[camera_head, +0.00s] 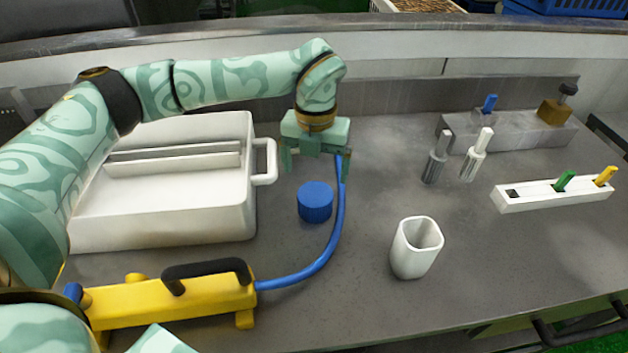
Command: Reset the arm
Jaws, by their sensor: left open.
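My left arm comes in from the left with a pale green and teal pattern. It arches over a white box, and its left gripper (314,160) points down above the grey counter (365,300). The gripper is open, with its fingers apart and nothing seen between them. A blue ribbed cap (315,202) sits on the counter just below and in front of the gripper, apart from it. A blue hose (335,235) runs up beside the gripper's right finger; I cannot tell whether they touch. My right gripper is not in view.
The white box (240,225) with a side handle stands left. A yellow tool (215,301) with a black handle lies in front. A white cup (415,248) stands right of centre. Two grey-white tools (476,155), a grey block (510,132) and a white holder (535,195) are farther right.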

